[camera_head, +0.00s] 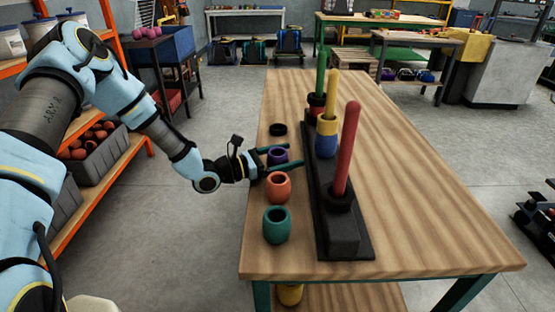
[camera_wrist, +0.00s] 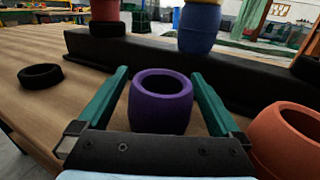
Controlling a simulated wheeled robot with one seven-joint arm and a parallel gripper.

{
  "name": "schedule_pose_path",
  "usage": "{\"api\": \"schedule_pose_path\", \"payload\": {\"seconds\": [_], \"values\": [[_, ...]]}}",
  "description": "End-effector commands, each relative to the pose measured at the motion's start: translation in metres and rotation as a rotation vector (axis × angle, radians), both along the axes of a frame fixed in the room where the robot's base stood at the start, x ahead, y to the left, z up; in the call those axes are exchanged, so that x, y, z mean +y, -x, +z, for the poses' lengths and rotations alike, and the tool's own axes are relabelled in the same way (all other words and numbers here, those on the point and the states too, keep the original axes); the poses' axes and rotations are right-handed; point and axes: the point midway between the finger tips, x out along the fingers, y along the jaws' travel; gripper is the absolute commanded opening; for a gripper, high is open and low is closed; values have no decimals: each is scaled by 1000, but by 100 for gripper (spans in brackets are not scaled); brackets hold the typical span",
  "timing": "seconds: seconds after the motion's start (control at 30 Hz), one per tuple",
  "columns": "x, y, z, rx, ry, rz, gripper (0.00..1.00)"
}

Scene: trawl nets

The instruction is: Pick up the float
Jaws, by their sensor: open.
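A purple float (camera_head: 278,157), barrel-shaped with a hole in its top, stands upright on the wooden table. It also shows in the wrist view (camera_wrist: 160,112). My gripper (camera_head: 293,155) is open, with its two teal fingers (camera_wrist: 160,74) on either side of the purple float. A gap shows between each finger and the float, and nothing is held. An orange float (camera_head: 278,187) stands just nearer on the table, at the right edge of the wrist view (camera_wrist: 285,140). A teal float (camera_head: 277,225) stands nearer still. The frames do not show which float is meant.
A black rack (camera_head: 344,235) with green, yellow and red posts (camera_head: 347,150) stands beyond the floats. A black ring (camera_head: 278,129) lies beyond my gripper. The table's right side is clear.

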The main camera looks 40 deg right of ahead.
Motion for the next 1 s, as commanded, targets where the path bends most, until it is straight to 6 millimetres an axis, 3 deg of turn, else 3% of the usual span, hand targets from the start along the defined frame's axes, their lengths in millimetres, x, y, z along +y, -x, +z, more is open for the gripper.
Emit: {"api": "schedule_pose_path", "payload": {"seconds": [0.17, 0.87, 1.0], "values": [[0, 0, 0, 0, 0, 0, 99], [0, 0, 0, 0, 0, 0, 20], [0, 0, 0, 0, 0, 0, 18]]}}
